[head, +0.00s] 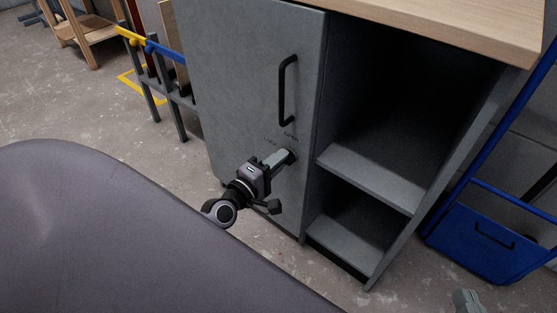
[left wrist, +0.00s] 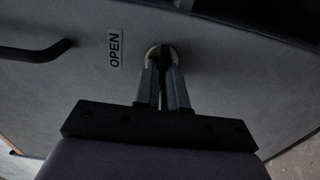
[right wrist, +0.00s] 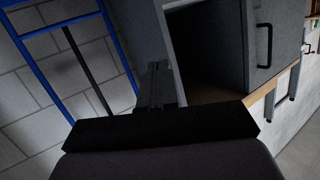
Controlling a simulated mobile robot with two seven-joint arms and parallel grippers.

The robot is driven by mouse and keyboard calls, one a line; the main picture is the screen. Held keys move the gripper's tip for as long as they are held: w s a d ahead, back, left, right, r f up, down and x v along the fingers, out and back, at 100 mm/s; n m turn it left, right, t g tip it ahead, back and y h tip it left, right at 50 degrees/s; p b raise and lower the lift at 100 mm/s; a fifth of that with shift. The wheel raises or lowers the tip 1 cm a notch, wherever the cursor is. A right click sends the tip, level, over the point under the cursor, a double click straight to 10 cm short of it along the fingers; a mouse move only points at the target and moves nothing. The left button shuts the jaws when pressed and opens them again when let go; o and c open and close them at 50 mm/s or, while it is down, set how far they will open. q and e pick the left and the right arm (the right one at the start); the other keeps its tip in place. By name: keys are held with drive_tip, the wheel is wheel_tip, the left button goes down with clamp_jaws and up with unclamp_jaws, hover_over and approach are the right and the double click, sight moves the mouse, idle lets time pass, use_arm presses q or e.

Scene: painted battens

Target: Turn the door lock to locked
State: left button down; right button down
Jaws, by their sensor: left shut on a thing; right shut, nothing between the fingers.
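The grey cabinet door (head: 245,70) is shut flat against the cabinet. Its round lock (head: 291,154) sits below the black handle, under the small words LOCK (head: 270,140) and OPEN (head: 291,134). My left gripper (head: 283,157) reaches the lock from the lower left. In the left wrist view its fingers (left wrist: 166,75) are shut on the dark lock knob (left wrist: 165,54), with a pale ring behind it and OPEN (left wrist: 115,48) to the left. The fingers hide most of the knob, so I cannot tell its turn. My right gripper (right wrist: 158,75) is shut and empty, away from the door.
The black door handle (head: 287,90) sticks out above the lock. Open shelves (head: 375,178) are right of the door, under a wooden top (head: 450,22). A blue trolley (head: 490,240) stands at the right. A rack with painted battens (head: 165,52) stands left of the cabinet.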

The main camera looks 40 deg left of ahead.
use_arm(q)
drive_tip(key=c, duration=1.2)
unclamp_jaws()
drive_tip(key=s+p, duration=0.1)
drive_tip(key=s, duration=0.6)
drive_tip(key=shift+a, duration=0.25)
use_arm(e)
drive_tip(key=shift+w+a+f+m+g, duration=0.15)
drive_tip(key=shift+a+m+g, duration=0.15)
drive_tip(key=shift+a, duration=0.15)
use_arm(q)
drive_tip(key=shift+s, duration=0.1)
